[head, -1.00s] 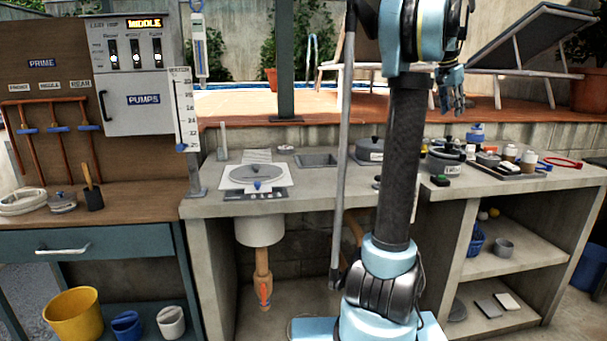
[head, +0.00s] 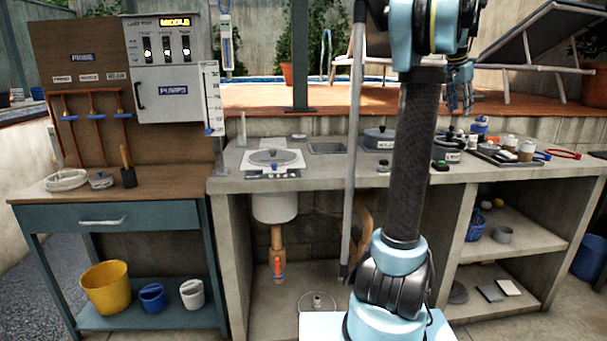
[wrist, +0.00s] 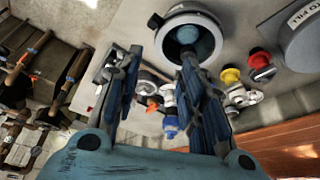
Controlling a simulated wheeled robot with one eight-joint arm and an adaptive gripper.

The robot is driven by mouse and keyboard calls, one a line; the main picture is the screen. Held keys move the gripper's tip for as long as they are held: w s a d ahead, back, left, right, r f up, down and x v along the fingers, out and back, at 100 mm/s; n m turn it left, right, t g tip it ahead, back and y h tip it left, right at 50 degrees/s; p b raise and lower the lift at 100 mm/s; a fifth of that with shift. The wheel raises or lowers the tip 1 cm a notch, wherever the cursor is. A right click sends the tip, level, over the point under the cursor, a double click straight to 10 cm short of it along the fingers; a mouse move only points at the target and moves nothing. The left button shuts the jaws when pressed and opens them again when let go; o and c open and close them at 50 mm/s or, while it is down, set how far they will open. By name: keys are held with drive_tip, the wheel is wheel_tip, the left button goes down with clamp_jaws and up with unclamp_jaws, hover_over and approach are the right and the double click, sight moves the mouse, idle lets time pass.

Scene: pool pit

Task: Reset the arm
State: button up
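My arm (head: 408,160) stands upright in front of the counter, with its upper links bent over at the top of the head view. My gripper (head: 460,88) hangs at the right of the arm, above the back of the counter. In the wrist view, the two dark blue fingers of my gripper (wrist: 160,58) are spread apart with nothing held between them.
The concrete counter (head: 330,178) carries a sunken basin, grey pots (head: 378,138) and a tray of bottles at right. A wooden bench with a pump panel (head: 165,65) stands at left, a yellow bucket (head: 105,288) on its lower shelf. A grey pole (head: 354,150) stands beside my arm.

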drive_tip(key=s+a+f+n+y, duration=0.1)
drive_tip(key=s+a+f+n, duration=0.1)
drive_tip(key=s+a+f, duration=0.45)
drive_tip(key=s+a+f+n, duration=0.2)
drive_tip(key=s+a, duration=0.2)
drive_tip(key=a, duration=0.5)
drive_tip(key=s+a+f+n+y, duration=0.1)
drive_tip(key=s+a+f+n, duration=0.1)
drive_tip(key=s+a+f, duration=0.45)
drive_tip(key=s+a+f+n+y, duration=0.1)
drive_tip(key=s+a+f+n, duration=0.2)
drive_tip(key=s+a+f, duration=0.4)
drive_tip(key=s+a+f+n, duration=0.3)
drive_tip(key=s+a+f, duration=0.4)
drive_tip(key=s+f, duration=0.3)
wheel_tip(320, 180, down, 3)
drive_tip(key=shift+a+f+y, duration=0.15)
drive_tip(key=shift+a+y, duration=0.15)
drive_tip(key=shift+y, duration=0.1)
drive_tip(key=shift+s, duration=0.1)
drive_tip(key=shift+w+f, duration=0.2)
drive_tip(key=shift+w, duration=0.25)
